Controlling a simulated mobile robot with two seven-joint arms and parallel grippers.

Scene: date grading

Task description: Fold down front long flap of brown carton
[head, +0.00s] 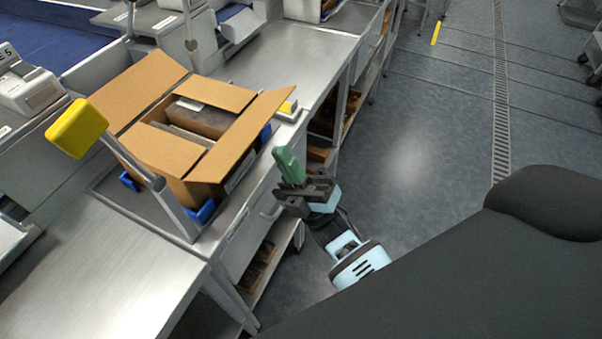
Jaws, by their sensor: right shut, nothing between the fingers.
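The open brown carton (205,192) sits on the steel bench. Its front long flap (241,136), on the side toward my right gripper, sticks up and outward. The opposite long flap (138,88) also stands up and leans outward. The two short flaps (214,93) (163,148) lie roughly level over the ends of the opening. Dark brown contents (200,119) show between them. My right gripper (289,165), with green fingers, is shut and empty. In the picture it is just right of the carton, apart from the front flap, over the bench's edge. My left gripper is not in view.
Blue corner holders (205,211) stand around the carton's base. A metal post with a yellow head (77,128) rises at the left. Bare bench (100,275) lies at the lower left; open floor (410,150) at the right.

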